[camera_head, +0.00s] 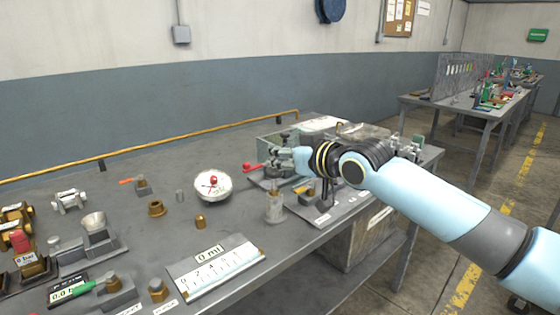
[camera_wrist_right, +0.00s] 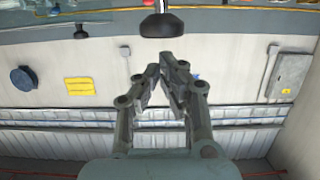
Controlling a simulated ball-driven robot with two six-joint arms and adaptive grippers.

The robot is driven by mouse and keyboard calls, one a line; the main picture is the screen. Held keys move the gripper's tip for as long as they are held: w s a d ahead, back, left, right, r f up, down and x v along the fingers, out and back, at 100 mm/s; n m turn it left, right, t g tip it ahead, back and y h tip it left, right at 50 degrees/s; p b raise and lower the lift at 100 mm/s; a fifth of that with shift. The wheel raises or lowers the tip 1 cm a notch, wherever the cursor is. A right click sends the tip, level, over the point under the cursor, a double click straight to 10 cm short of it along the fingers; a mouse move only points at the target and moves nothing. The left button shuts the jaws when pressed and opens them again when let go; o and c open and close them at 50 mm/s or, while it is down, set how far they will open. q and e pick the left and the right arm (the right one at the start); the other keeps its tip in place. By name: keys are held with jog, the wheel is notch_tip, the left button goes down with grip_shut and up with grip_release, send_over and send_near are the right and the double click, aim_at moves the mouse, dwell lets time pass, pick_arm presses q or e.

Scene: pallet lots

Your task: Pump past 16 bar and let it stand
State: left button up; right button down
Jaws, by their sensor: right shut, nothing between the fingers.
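My right gripper (camera_head: 272,154) is at the back right of the bench, by a grey-green open box (camera_head: 266,141) that may be the pump's tank. In the right wrist view its fingers (camera_wrist_right: 160,72) are shut with nothing between them. A black knob (camera_wrist_right: 161,25) shows just beyond the fingertips, apart from them. A red-ended lever (camera_head: 252,167) lies just left of the gripper. My left gripper is out of view.
A white round dish with a red knob (camera_head: 212,186) stands mid-bench. A 0 ml scale plate (camera_head: 215,270) lies at the front. Brass fittings (camera_head: 157,208) and a grey funnel block (camera_head: 95,232) stand to the left. A brass rail (camera_head: 150,145) runs along the back edge.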

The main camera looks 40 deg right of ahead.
jog(key=shift+f, duration=0.45)
jog(key=shift+f, duration=0.15)
